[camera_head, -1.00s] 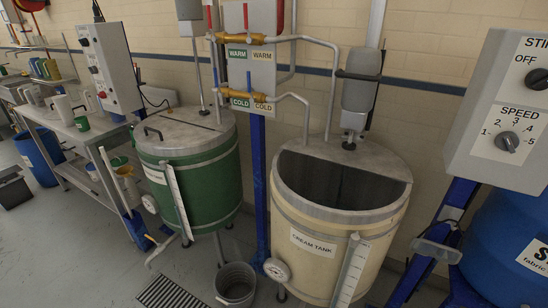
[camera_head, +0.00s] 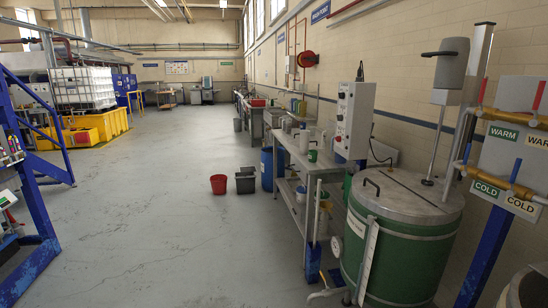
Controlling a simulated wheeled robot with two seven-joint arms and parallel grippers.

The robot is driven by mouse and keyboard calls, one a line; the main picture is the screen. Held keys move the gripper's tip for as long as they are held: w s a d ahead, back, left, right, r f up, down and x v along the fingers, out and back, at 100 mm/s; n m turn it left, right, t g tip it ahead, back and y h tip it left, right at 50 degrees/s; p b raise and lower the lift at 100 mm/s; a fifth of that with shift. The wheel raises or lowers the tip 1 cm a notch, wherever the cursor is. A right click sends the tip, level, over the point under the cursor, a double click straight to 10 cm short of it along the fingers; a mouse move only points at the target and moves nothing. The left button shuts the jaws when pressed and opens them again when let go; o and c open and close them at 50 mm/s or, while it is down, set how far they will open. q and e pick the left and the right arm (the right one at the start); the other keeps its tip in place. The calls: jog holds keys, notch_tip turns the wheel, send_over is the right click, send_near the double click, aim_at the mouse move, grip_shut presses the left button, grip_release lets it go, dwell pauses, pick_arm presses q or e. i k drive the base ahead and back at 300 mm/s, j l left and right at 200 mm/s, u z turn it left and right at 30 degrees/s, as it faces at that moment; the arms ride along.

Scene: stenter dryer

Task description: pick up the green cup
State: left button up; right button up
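A small green cup (camera_head: 312,154) stands on the metal bench (camera_head: 295,150) right of centre, near the control box. It looks small from here, and its details are hard to make out. Neither of my grippers is in view.
A green tank (camera_head: 400,255) with a metal lid stands at the right, close to the bench. White jugs (camera_head: 304,138) stand on the bench beside the cup. A red bucket (camera_head: 218,184) and a dark bin (camera_head: 245,182) sit on the floor. The grey floor at centre left is clear.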

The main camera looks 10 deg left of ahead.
aim_at(313, 154)
jog(key=i+j+u, duration=0.2)
jog(key=i, duration=0.3)
jog(key=i+j+u, duration=0.15)
jog(key=i, duration=1.85)
